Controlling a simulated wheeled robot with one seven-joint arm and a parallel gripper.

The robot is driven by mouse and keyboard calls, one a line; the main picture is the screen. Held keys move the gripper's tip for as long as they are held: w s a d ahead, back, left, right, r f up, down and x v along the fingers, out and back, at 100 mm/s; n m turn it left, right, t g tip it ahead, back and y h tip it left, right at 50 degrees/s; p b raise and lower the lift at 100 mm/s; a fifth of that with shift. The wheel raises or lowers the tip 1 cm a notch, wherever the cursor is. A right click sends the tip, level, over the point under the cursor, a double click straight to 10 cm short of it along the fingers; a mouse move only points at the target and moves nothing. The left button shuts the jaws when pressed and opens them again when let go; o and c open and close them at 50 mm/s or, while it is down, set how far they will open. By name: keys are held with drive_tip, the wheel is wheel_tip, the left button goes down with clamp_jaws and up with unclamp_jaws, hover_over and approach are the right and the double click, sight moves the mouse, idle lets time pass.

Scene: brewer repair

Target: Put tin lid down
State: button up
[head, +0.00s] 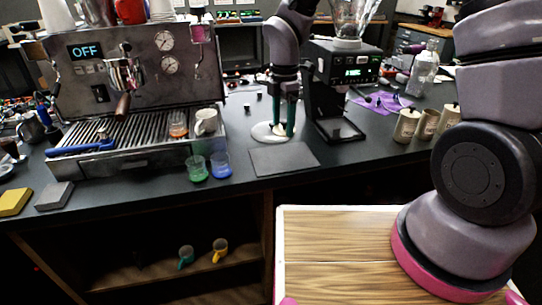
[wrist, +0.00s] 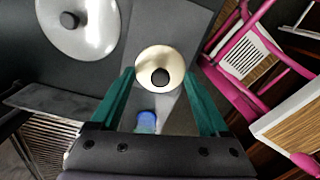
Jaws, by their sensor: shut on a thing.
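My gripper (wrist: 160,75) has two green fingers and is shut on the tin lid (wrist: 160,58), a round cream lid with a black knob. In the wrist view the lid sits between the fingertips, with a dark grey mat behind it. In the head view my gripper (head: 283,134) points down close above the counter, just behind the grey mat (head: 284,158). Several cream tins (head: 406,126) stand on the counter to the right.
A white disc with a dark knob (wrist: 96,30) lies beside my gripper; it also shows in the head view (head: 260,131). The espresso machine (head: 90,105) is left, the grinder (head: 345,65) right. Green (head: 196,170) and blue (head: 221,164) cups stand near the front edge.

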sight(282, 129)
wheel_tip(282, 129, down, 5)
drive_tip(key=shift+a+r, duration=0.1)
drive_tip(key=shift+r, duration=0.05)
drive_tip(key=shift+f, duration=2.1)
drive_tip(key=shift+f, duration=0.15)
drive_tip(key=o, duration=1.2)
drive_tip(key=shift+c, duration=0.2)
